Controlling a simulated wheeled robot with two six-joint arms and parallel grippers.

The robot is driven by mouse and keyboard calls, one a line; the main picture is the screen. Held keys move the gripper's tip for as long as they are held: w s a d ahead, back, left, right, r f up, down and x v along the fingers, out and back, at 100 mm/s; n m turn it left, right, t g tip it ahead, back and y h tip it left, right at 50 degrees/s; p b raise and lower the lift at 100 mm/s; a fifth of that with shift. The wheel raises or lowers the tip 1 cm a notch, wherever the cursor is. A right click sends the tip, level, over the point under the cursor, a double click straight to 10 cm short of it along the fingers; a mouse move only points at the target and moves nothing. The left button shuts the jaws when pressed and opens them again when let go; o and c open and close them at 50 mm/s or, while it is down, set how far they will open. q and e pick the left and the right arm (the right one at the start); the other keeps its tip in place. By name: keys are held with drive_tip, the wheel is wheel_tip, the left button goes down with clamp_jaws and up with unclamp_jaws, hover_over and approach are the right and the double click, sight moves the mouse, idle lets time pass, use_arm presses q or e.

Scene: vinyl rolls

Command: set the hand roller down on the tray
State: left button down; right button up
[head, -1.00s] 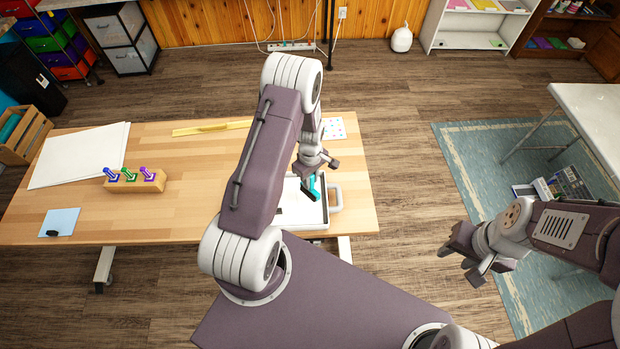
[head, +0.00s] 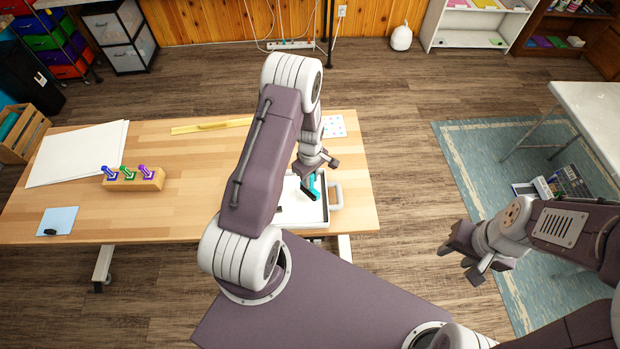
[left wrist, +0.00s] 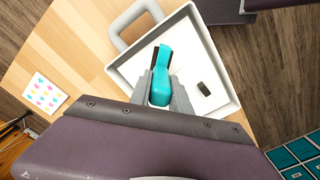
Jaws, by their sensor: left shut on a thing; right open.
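The hand roller (head: 314,186) has a teal handle and a black roller end. My left gripper (head: 317,171) is shut on its handle. In the left wrist view the roller (left wrist: 161,75) lies over the inside of the tray (left wrist: 216,50), between the fingers of my left gripper (left wrist: 162,92). I cannot tell whether the roller touches the tray floor. My right gripper (head: 462,253) is open and empty, off the table to the right.
A small black item (left wrist: 204,88) lies in the tray. A sticker sheet (head: 334,127) lies behind the tray.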

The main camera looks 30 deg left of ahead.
use_arm(q)
drive_tip(key=shift+f, duration=0.15)
drive_tip(key=shift+f+b, duration=0.55)
drive_tip(key=shift+b, duration=0.05)
idle(0.3)
drive_tip(key=shift+f+b, duration=0.55)
drive_tip(key=shift+f, duration=0.1)
drive_tip(key=shift+f, duration=0.15)
unclamp_jaws()
idle(0.4)
idle(0.4)
drive_tip(key=shift+r+p, duration=3.45)
drive_tip(key=shift+r, duration=1.15)
